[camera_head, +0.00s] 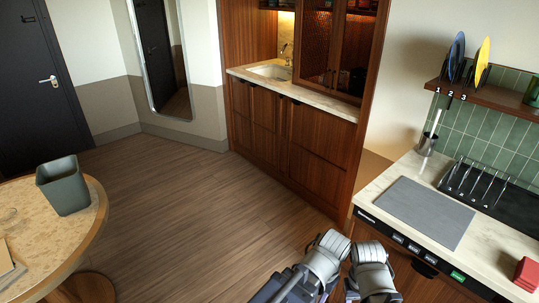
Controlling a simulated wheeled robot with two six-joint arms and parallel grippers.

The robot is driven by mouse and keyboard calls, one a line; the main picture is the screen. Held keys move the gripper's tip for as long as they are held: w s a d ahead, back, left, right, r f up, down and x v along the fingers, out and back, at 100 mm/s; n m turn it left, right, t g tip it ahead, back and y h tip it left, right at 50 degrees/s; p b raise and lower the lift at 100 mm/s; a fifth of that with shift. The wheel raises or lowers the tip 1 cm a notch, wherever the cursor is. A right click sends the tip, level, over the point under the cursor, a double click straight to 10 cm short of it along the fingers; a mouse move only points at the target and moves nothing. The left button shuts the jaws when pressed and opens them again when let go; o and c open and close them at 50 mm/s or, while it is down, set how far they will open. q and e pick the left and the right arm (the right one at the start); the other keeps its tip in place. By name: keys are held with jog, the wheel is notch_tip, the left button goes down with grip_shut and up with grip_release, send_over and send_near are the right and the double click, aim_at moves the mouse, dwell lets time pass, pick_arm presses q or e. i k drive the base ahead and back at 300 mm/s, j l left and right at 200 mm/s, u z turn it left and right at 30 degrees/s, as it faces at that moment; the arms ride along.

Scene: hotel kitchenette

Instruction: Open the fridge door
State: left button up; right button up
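No door here is plainly marked as a fridge. The wooden kitchenette unit (300,150) at the back centre has shut lower front panels with small dark handles near their top edge; I cannot tell whether a fridge is behind one of them. Grey links of my two arms show at the bottom, right of centre, side by side and well apart from that unit. I cannot make out the fingers of either gripper.
A round table (30,235) with a grey-green bin (64,186) stands at the left. A counter with a grey mat (415,211), a black rack (478,184) and a red block (527,272) is close on the right. The wooden floor (185,210) between is clear.

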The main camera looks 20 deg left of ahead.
aim_at(321, 143)
jog(key=u, duration=0.65)
jog(key=i+u, duration=0.25)
jog(key=i, duration=0.3)
jog(key=i+l+u, duration=0.1)
jog(key=i+u, duration=0.15)
jog(key=i, duration=0.25)
jog(key=i+j, duration=0.1)
jog(key=i, duration=0.85)
jog(key=i+l+z, duration=0.1)
jog(key=i+z, duration=0.75)
jog(key=i+j+z, duration=0.1)
jog(key=i+z, duration=0.15)
jog(key=z, duration=0.2)
jog(key=i+z, duration=0.1)
jog(key=i, duration=0.25)
